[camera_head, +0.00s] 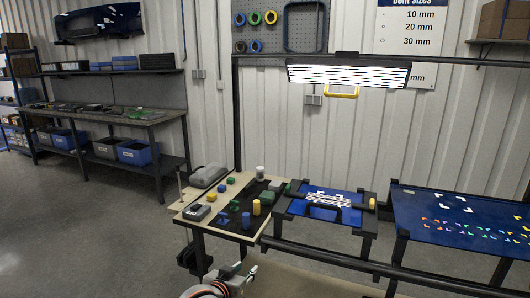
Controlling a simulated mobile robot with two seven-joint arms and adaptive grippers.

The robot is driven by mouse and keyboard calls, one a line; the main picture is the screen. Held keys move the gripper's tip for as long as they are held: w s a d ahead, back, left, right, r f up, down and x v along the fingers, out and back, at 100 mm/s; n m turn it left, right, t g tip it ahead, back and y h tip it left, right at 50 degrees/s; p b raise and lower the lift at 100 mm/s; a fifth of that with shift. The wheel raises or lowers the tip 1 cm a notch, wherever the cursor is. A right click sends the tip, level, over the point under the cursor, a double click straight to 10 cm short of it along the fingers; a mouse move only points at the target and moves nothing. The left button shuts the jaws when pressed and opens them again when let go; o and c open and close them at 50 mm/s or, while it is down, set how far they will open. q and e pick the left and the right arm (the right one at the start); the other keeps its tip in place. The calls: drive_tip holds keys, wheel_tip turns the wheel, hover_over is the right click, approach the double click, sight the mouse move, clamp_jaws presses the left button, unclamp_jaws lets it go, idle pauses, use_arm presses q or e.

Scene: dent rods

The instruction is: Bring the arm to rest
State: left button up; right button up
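My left arm comes in at the bottom of the head view, with a pale grey link and orange rings. Its gripper (246,274) shows small at the lower edge, just in front of the tool table, and appears empty. Its fingers are too small to tell open from shut. My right gripper is not in view. The small wooden-edged table (182,207) holds a yellow cylinder (256,207), a white cylinder (260,172) and several coloured blocks and tools on a black mat. A blue panel (325,213) with white marks and rods lies on a black frame right of it.
A larger blue panel (440,232) with coloured marks stands at the right. A black rail (400,273) runs across the front. A striped lamp (348,75) with a yellow handle (342,93) hangs above. A workbench (110,116) is at the left. The floor at left is clear.

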use_arm(q)
drive_tip(key=s+a+f, duration=0.4)
drive_tip(key=s+f, duration=0.3)
drive_tip(key=s, duration=0.1)
drive_tip(key=s+a+f, duration=0.3)
drive_tip(key=s+f, duration=0.3)
drive_tip(key=s, duration=0.1)
drive_tip(key=s+a+f, duration=0.2)
drive_tip(key=s+a, duration=0.1)
drive_tip(key=s, duration=0.6)
drive_tip(key=s+a+f+g+y, duration=0.1)
drive_tip(key=s+a+f, duration=0.2)
drive_tip(key=s, duration=0.7)
drive_tip(key=shift+s+a+m, duration=0.15)
drive_tip(key=shift+a+m, duration=0.25)
